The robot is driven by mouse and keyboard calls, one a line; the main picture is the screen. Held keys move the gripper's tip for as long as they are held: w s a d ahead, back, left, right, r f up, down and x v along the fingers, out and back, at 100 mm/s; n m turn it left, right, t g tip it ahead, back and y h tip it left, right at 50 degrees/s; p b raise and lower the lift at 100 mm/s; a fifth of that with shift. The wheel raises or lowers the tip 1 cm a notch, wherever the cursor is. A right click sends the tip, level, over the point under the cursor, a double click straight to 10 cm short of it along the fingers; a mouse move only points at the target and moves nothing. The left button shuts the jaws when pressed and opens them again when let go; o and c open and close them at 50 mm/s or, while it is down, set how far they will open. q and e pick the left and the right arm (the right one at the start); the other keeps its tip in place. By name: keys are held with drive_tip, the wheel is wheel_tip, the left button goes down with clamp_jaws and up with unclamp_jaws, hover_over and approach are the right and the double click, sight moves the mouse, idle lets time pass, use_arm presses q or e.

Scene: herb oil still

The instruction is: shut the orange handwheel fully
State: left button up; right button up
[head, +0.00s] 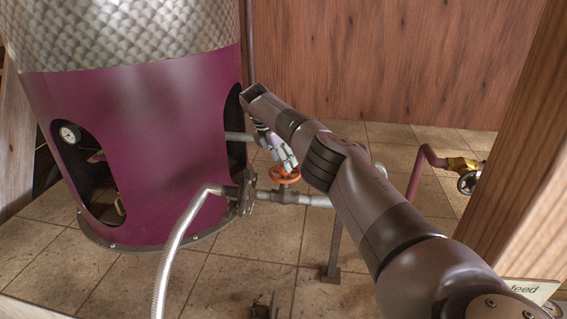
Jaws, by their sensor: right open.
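The orange handwheel (285,175) sits on top of a valve in a grey horizontal pipe, just right of the maroon still (140,150). My right gripper (291,168) points down over the handwheel, with its fingertips at or very near the wheel's upper side. It is open. I cannot tell whether the fingers touch the wheel. Part of the wheel's upper side is hidden by the fingers. My left gripper is not in view.
A braided hose (178,245) joins the pipe's left end at a dark flange (246,191). A post (333,255) supports the pipe. A brass valve (462,164) on a red pipe stands at right, near a wooden post (520,150).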

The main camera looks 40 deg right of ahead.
drive_tip(key=v, duration=1)
drive_tip(key=shift+f, duration=0.1)
drive_tip(key=s+d+r+n+t+y+b, duration=0.45)
drive_tip(key=s+n, duration=0.25)
drive_tip(key=n, duration=1.1)
drive_tip(key=p+x, duration=0.1)
drive_tip(key=x, duration=0.4)
drive_tip(key=p+x, duration=0.1)
drive_tip(key=x, duration=0.5)
drive_tip(key=p+x, duration=0.1)
drive_tip(key=x, duration=0.5)
drive_tip(key=shift+s+d, duration=0.1)
drive_tip(key=shift+d, duration=0.3)
drive_tip(key=shift+c, duration=0.3)
